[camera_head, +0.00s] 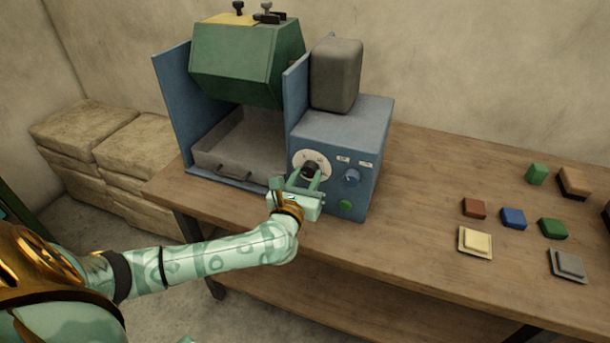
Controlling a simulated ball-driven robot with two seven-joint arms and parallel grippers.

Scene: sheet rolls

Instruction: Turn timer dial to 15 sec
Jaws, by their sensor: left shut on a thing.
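The timer dial (312,168) is a dark knob on a pale round plate, on the front of the blue machine (360,130). My left gripper (310,176) reaches it from the front left and is shut on the dark knob. The scale marks on the pale plate are too small to read, and the fingers hide part of it. A smaller blue knob (352,176) sits to the right, with small white labels above it. A green button (345,204) sits below that knob. My right gripper is not in view.
A shallow grey tray (240,143) lies left of the control box, under a green hood (245,62). Several small coloured blocks, including a blue one (513,218), lie on the right of the wooden table (430,195). Stacked stone-like blocks (110,145) stand left.

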